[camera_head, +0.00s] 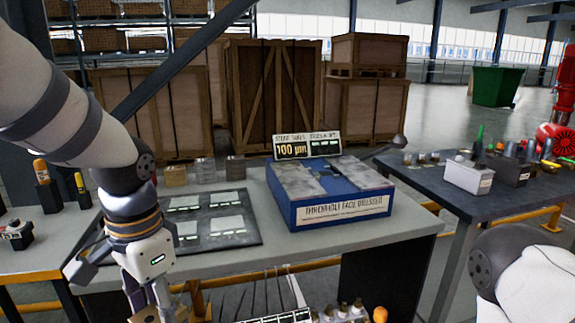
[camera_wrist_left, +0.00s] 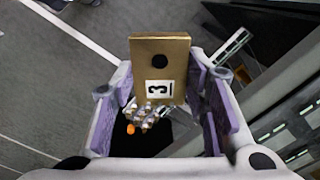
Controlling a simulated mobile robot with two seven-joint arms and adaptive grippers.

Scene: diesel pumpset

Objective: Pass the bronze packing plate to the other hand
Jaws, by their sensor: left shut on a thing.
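The bronze packing plate (camera_wrist_left: 160,45) is a flat, brass-coloured block with a dark round hole and a white label reading 3. My left gripper (camera_wrist_left: 165,95) is shut on it, with purple-padded fingers on either side. In the head view my left gripper (camera_head: 155,300) hangs at the bottom left, in front of the workbench's front edge, and only a bit of the plate (camera_head: 145,315) shows at the bottom border. A white part of my right arm shows at the lower right of the head view; its gripper is out of view.
The grey workbench (camera_head: 300,250) carries a dark mat (camera_head: 215,218) with pale labels, several small metal blocks (camera_head: 205,170) and a blue-sided box (camera_head: 330,195). A dark table (camera_head: 465,205) with a white bin (camera_head: 468,175) stands right. Small items (camera_head: 345,312) sit low at the front.

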